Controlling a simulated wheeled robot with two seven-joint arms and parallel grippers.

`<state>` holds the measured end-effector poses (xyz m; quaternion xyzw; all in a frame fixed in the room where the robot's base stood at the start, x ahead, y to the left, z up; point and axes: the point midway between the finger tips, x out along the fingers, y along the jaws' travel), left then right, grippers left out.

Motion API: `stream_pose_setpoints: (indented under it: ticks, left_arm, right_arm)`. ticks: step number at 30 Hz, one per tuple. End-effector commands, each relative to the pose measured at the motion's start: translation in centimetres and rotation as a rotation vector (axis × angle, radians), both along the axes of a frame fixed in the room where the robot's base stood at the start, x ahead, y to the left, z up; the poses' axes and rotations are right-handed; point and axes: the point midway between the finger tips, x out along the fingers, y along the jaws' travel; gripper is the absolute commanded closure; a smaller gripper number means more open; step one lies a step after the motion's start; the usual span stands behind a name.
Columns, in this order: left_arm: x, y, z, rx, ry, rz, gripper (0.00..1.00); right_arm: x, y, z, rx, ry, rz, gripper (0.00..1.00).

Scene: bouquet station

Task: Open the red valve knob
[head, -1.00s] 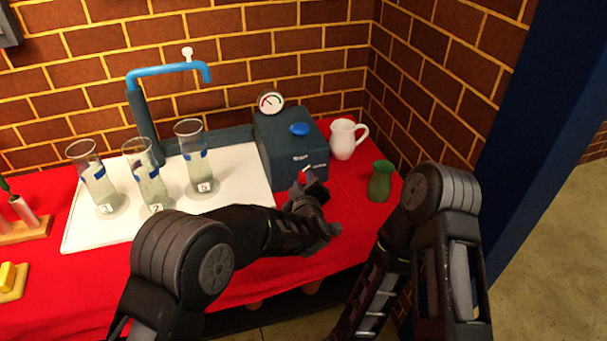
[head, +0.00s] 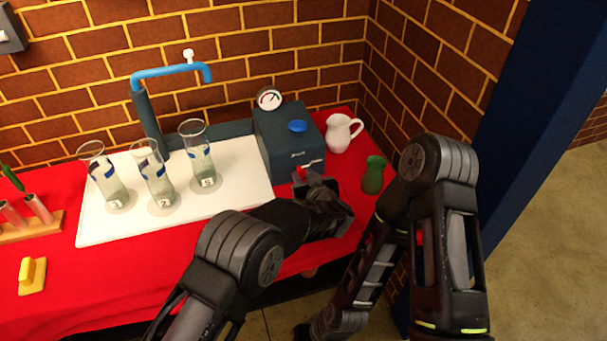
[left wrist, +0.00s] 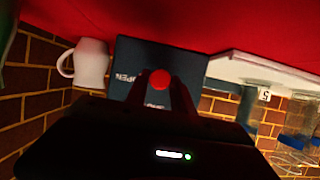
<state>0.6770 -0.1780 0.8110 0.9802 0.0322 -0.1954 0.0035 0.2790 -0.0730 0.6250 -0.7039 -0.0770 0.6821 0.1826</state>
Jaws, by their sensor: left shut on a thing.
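The red valve knob (head: 300,173) is on the front of a dark teal box (head: 290,140). My left gripper (head: 307,179) is at the front of this box, with its jaws at the knob. In the left wrist view the round red knob (left wrist: 160,79) sits between the two dark fingers, and the gripper is shut on it. Upside-down "OPEN" lettering shows on the box beside the fingers. My right arm hangs down at the right of the head view; its fingertips do not show.
A blue knob (head: 298,126) and a gauge (head: 269,98) are on the box. A white pitcher (head: 340,133) and green vase (head: 374,175) stand to its right. Three numbered glass cylinders stand on the white tray (head: 240,190) under the blue tap (head: 165,71).

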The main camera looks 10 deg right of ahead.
Motion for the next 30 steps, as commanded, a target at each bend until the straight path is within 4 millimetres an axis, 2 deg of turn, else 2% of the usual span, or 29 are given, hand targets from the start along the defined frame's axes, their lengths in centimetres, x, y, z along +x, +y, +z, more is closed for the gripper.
stream_pose_setpoints:
  ticks: [12,13,15,21,30]
  left_arm:
    - [0.06,0.02,0.05,0.011,-0.001,0.0,1.0]
    - [0.06,0.02,0.05,0.011,-0.001,0.0,0.7]
    - [0.06,0.02,0.06,0.011,-0.001,0.0,0.64]
    - [0.04,0.01,0.05,0.01,-0.001,0.0,0.5]
    - [-0.23,-0.06,0.14,0.01,0.0,-0.001,0.5]
  right_arm:
    - [0.0,0.0,0.05,0.0,0.0,0.0,0.64]
    - [0.0,0.0,0.05,0.0,0.0,0.0,0.64]
    - [0.0,0.0,0.05,0.0,0.0,0.0,0.64]
    - [0.0,0.0,0.05,0.0,0.0,0.0,0.64]
    - [0.0,0.0,0.01,0.0,0.0,0.0,0.64]
